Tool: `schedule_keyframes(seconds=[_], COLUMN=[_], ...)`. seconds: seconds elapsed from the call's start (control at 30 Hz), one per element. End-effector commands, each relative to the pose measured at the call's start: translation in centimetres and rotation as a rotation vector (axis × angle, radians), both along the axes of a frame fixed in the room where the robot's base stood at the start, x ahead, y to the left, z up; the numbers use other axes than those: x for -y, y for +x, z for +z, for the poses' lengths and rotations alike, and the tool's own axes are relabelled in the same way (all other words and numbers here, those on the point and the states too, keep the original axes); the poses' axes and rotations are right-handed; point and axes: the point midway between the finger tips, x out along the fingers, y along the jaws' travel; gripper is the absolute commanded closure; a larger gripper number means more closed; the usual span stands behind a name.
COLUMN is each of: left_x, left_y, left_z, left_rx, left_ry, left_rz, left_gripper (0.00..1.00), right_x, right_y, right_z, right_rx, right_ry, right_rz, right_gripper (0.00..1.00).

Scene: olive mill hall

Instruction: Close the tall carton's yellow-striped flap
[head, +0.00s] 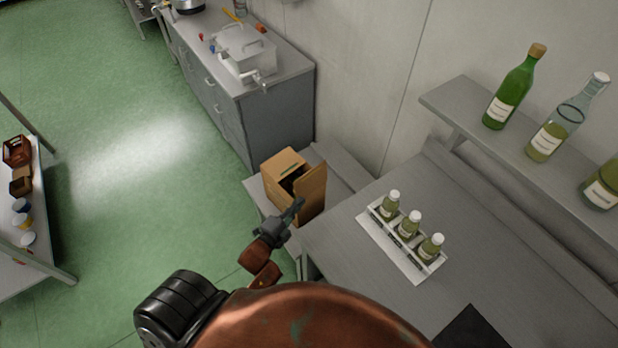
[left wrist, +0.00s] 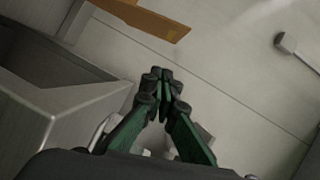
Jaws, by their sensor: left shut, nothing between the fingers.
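The tall cardboard carton (head: 280,165) stands on a low grey ledge beside the workbench. Its top shows a dark opening, and one brown flap (head: 313,190) stands up on the right side of that opening. I cannot make out a yellow stripe on it in the head view. In the left wrist view a brown board edge, likely the carton's flap (left wrist: 150,18), shows at the top, apart from the fingertips. My left gripper (head: 297,206) is shut and empty, in front of the carton near the flap; whether it touches is unclear. It also shows in the left wrist view (left wrist: 162,78). My right gripper is not in view.
A workbench (head: 480,240) on the right bears a white rack (head: 420,270) of three small bottles. A wall shelf (head: 460,110) above it holds larger bottles. A grey cabinet (head: 275,125) stands behind the carton.

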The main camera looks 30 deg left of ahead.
Motion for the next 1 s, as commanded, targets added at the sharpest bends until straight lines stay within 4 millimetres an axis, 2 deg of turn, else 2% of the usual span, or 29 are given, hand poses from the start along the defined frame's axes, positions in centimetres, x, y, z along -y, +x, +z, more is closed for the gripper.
schedule_keyframes(seconds=[0.13, 0.33, 0.77, 1.0], left_x=[0.6, 0.8, 1.0, -2.0], left_y=[0.4, 2.0, 10.5, 11.3], left_z=[0.8, 1.2, 1.0, 0.4], left_rx=[0.079, 0.102, 0.099, 0.096], left_ry=[0.089, 0.110, 0.107, 0.109], left_rz=[-0.040, -0.049, -0.048, -0.049], left_gripper=[1.00, 1.00, 1.00, 1.00], right_x=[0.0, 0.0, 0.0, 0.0], right_y=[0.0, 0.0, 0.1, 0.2], right_z=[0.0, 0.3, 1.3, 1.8], right_rx=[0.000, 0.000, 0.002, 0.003], right_ry=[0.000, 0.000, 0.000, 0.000], right_rz=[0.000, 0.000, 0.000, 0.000], right_gripper=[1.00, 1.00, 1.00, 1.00])
